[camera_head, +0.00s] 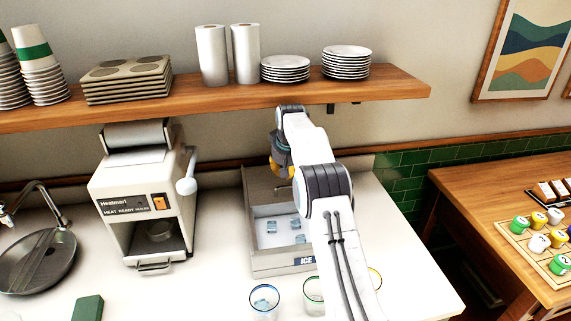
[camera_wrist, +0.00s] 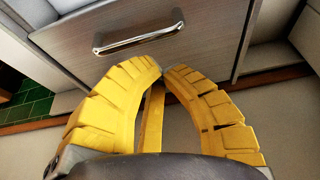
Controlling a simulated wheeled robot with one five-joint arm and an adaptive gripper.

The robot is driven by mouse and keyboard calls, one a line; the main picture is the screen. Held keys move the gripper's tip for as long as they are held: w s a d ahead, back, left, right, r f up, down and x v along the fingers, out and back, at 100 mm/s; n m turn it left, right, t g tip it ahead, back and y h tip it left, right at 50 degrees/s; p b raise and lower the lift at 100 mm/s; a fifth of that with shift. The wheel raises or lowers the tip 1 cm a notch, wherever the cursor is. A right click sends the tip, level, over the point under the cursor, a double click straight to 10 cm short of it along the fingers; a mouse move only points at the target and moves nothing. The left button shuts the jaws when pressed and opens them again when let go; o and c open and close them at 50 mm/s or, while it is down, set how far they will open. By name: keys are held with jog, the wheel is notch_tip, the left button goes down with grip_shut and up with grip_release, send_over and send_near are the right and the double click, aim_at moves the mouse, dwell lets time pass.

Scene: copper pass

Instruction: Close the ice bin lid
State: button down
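The ice bin (camera_head: 256,262) is a grey box on the white counter with "ICE" on its front. Its front part is uncovered, and several bluish ice cubes (camera_head: 271,227) show inside. A grey wood-grain panel, seemingly the lid (camera_head: 258,185), is at the bin's back. In the wrist view the lid (camera_wrist: 200,48) carries a chrome handle (camera_wrist: 140,38). My gripper (camera_head: 279,171) is over the back of the bin, partly hidden by my arm. In the wrist view the yellow fingertips of my gripper (camera_wrist: 163,70) meet just below the handle, with nothing seen between them. Contact with the panel is unclear.
A heat sealer (camera_head: 143,205) stands left of the bin. Glasses (camera_head: 264,300) stand in front of it. A wooden shelf (camera_head: 210,97) with plates and paper rolls runs above. A wooden table (camera_head: 480,205) is at right. Some counter between sealer and bin is clear.

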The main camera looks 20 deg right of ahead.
aim_at(284, 191)
jog(key=shift+p+x, duration=0.35)
jog(key=shift+x, duration=1.4)
jog(key=shift+s+f, duration=0.1)
